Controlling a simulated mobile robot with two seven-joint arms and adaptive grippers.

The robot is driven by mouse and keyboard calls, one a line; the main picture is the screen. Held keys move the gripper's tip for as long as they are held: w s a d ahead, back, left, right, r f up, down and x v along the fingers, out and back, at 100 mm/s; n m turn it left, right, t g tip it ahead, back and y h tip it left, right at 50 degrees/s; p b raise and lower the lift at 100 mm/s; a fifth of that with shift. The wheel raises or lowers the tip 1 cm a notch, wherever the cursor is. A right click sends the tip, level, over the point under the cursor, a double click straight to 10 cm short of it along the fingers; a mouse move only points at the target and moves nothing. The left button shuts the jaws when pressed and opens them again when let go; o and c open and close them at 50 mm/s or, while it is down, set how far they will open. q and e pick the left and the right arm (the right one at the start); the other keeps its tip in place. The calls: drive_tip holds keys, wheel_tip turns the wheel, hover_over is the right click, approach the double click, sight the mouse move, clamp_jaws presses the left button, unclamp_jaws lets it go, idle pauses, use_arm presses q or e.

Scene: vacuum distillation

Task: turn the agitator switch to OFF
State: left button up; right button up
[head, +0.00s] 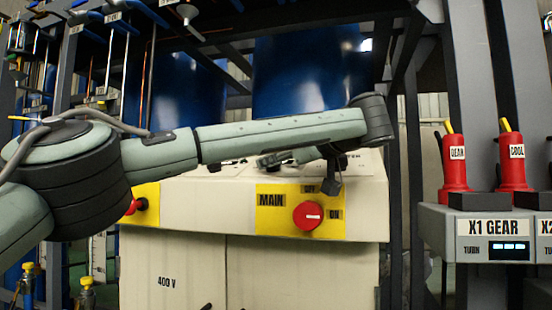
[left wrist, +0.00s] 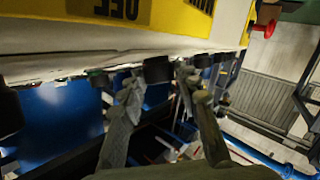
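A cream control console (head: 180,250) stands in front of me. My left arm crosses over it, and its gripper (head: 287,159) is low over the console's top, partly hidden behind the forearm. In the left wrist view the two fingers of this gripper (left wrist: 178,68) are apart, with nothing seen between them. No label reading agitator is legible. A red knob (head: 139,205) on a yellow plate at the console's left is partly covered by my arm, and any label there is hidden. The red MAIN switch (head: 308,216) has its white mark towards ON. My right gripper is not in view.
Large blue vessels (head: 305,70) stand behind the console among dark frame posts. At the right, a grey X1 GEAR box (head: 490,250) carries red handles marked GEAR (head: 456,165) and COOL (head: 515,160). Pipes and valves crowd the left.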

use_arm(q)
drive_tip(key=shift+o, duration=1.4)
drive_tip(key=v, duration=1.2)
